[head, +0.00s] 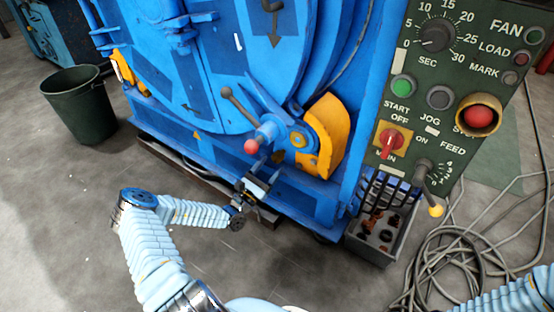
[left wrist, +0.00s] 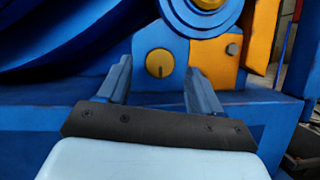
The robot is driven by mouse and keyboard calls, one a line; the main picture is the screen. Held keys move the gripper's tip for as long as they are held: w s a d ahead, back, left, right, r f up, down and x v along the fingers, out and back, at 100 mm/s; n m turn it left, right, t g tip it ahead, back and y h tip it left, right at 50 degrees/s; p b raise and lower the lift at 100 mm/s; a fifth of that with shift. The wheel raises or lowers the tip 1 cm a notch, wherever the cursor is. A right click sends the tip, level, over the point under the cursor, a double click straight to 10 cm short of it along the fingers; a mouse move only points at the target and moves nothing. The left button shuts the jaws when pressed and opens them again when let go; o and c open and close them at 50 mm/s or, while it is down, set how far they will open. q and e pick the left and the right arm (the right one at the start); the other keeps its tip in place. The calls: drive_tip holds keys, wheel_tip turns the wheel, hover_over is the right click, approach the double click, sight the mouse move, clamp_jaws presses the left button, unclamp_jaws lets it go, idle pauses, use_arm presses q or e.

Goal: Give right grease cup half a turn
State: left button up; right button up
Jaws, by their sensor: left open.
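The grease cup is a round yellow cap (left wrist: 159,63) with a short dark, nearly upright mark, set in the blue machine face. In the left wrist view it sits between and beyond my left gripper's fingers (left wrist: 159,74). The fingers are apart, one on each side of it in the picture, with nothing held. In the head view the left gripper (head: 264,176) is in front of the machine's lower front, below the yellow guard. The cup is small and partly hidden there. I cannot tell whether the fingers touch it. My right gripper is not in view.
A red-knobbed lever (head: 251,146) and a yellow guard (head: 326,135) are just above the left gripper. A control panel (head: 440,90) stands at right, over a grey bin of parts (head: 371,252). Cables (head: 455,255) lie on the floor. A green bucket (head: 82,105) stands at left.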

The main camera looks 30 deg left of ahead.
sight(275, 160)
use_arm(q)
drive_tip(key=shift+x, duration=2.4)
drive_tip(key=shift+c, duration=0.4)
drive_tip(key=c, duration=0.9)
drive_tip(key=shift+r+m+h+p, duration=0.25)
drive_tip(key=shift+m+h+p, duration=0.25)
drive_tip(key=shift+m+p, duration=0.45)
drive_tip(key=shift+c, duration=0.2)
drive_tip(key=shift+f+m, duration=0.1)
drive_tip(key=shift+m, duration=0.45)
drive_tip(key=shift+f+g+h, duration=0.2)
drive_tip(key=shift+g+h, duration=0.1)
drive_tip(key=shift+h, duration=0.1)
drive_tip(key=o, duration=1)
drive_tip(key=shift+s, duration=0.1)
